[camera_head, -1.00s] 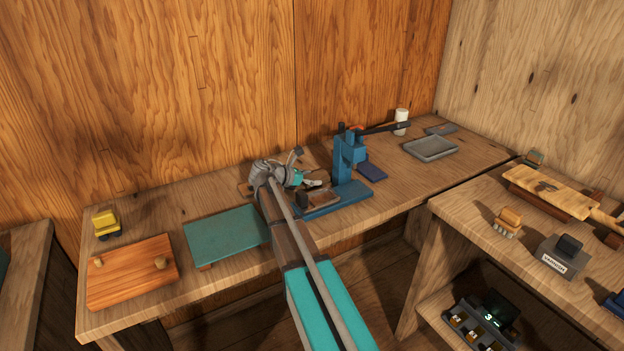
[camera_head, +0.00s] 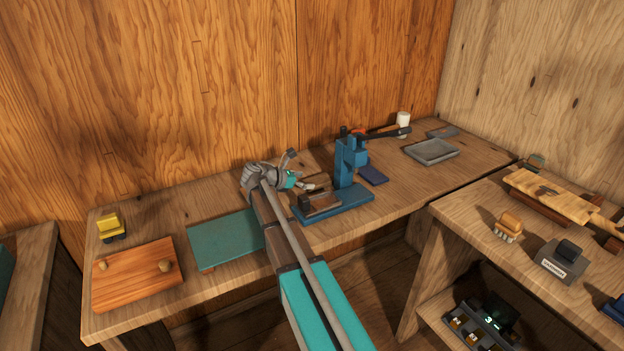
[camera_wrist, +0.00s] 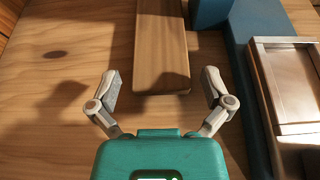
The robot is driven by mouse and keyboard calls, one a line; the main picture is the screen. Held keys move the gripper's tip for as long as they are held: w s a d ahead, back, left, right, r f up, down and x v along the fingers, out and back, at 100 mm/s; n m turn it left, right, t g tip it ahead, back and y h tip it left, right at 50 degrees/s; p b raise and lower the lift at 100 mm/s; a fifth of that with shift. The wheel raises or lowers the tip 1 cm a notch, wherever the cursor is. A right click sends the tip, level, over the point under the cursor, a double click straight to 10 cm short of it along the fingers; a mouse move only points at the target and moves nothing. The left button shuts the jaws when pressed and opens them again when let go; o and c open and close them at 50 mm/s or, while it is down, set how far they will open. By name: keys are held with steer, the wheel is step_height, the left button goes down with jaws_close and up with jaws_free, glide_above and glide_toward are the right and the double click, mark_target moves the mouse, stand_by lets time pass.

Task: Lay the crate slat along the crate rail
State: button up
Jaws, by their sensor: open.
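A brown wooden slat (camera_wrist: 162,45), which looks like the crate slat, lies on the bench in the wrist view, running from the top edge to about the middle. My gripper (camera_wrist: 161,80) is open and empty, with one finger on each side of the slat's near end and visible gaps to both. In the head view my gripper (camera_head: 306,186) is over the bench, left of the blue press (camera_head: 345,165); my arm hides part of this area, and I cannot make out the slat there. I cannot identify the crate rail with certainty.
The press's blue base (camera_wrist: 245,50) and a metal-framed nest (camera_wrist: 290,85) are close to the right finger. A green board (camera_head: 222,240) and an orange-brown board with knobs (camera_head: 135,280) are to the left. A grey tray (camera_head: 431,151) sits farther right.

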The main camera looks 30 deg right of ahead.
steer(key=p+v, duration=0.2)
steer(key=v, duration=0.6)
steer(key=shift+a+r+p, duration=0.15)
steer(key=shift+a+p, duration=0.1)
steer(key=shift+p, duration=0.15)
steer(key=shift+r, duration=0.1)
steer(key=d+r+y+p, duration=0.5)
steer(key=r+p, duration=0.1)
steer(key=p, duration=0.7)
steer(key=shift+d, duration=0.25)
steer(key=shift+s+d+f, duration=0.1)
steer(key=shift+s+f, duration=0.05)
steer(key=shift+f, duration=0.05)
steer(key=b, duration=0.5)
glide_toward(325, 178)
steer(key=shift+x, duration=0.9)
steer(key=shift+b+x, duration=0.8)
steer(key=shift+x, duration=0.35)
